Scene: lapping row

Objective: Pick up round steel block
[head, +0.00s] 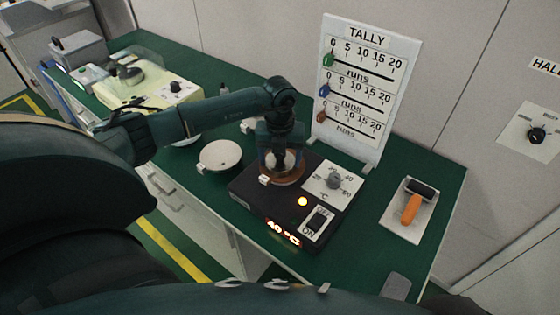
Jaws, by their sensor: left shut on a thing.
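My left gripper (279,163) reaches down over the black hotplate (258,201) and is shut on a pale, round block (288,160), which I take for the round steel block. The fingers and wrist hide much of it. The block is at the brown round plate (283,177) on top of the hotplate; I cannot tell whether it touches that plate. The right gripper is not in view.
The hotplate has a lit display, a yellow light, a knob (334,181) and a switch (317,219). A pale round dish (220,156) is to its left. The TALLY board (366,87) stands behind.

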